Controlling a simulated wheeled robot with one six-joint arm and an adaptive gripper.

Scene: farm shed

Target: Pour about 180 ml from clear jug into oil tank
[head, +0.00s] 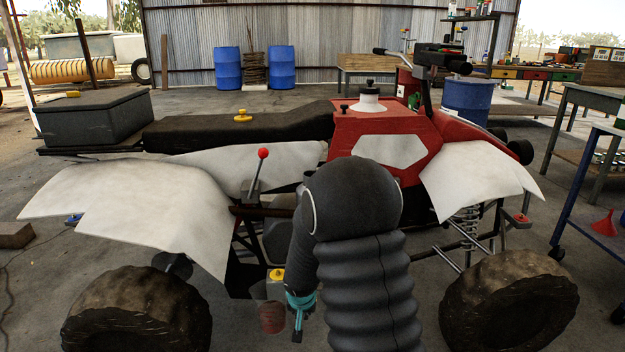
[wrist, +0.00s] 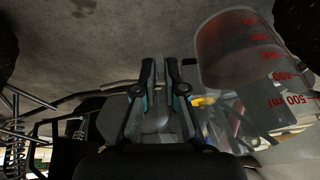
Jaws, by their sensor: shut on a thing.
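My gripper (head: 298,322) hangs low at the near side of the red and white quad bike. It is shut on the clear jug (head: 265,291), probably by its handle, though the grip itself is unclear. The jug looks about upright and holds dark red liquid in its lower part. In the wrist view the jug (wrist: 238,85) is right of my gripper (wrist: 160,68), with red volume marks up to 500 ml. A yellow-topped part (head: 277,274) shows just behind and above the jug; I cannot tell whether it belongs to the oil tank. My arm hides much of the engine area.
The quad bike's white rear fender (head: 150,205) and rear wheel (head: 137,312) are left of the jug. The front wheel (head: 508,300) is to the right. A lever with a red knob (head: 263,153) stands above. Bare concrete floor lies around.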

